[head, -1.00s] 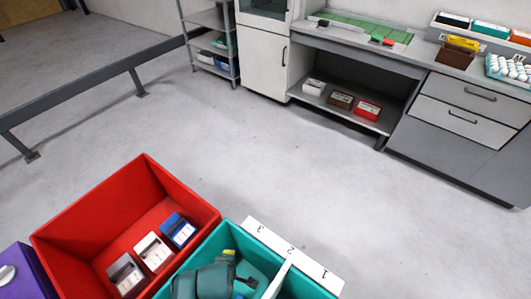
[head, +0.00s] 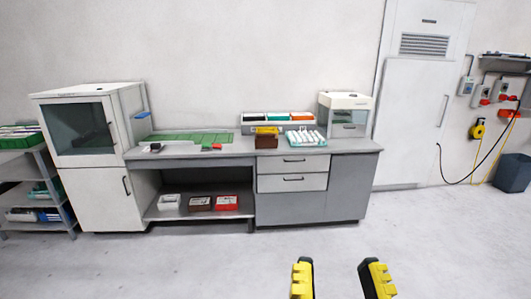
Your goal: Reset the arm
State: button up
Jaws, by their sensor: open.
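My gripper (head: 338,279) shows at the bottom of the head view, right of the middle. Its two yellow and black fingers are spread apart with nothing between them, and bare floor shows behind them. The rest of my arm is out of the picture. The gripper is in front of the grey workbench (head: 352,180) and apart from it.
A white cabinet (head: 95,200) and shelf rack (head: 62,185) stand left. The floor (head: 180,268) ahead is clear.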

notch_tip(320, 180, up, 36)
jog(key=p, duration=3.1)
jog(key=shift+w+a+f+p, duration=0.2)
jog(key=shift+a+f+p, duration=0.05)
jog(key=shift+p, duration=0.05)
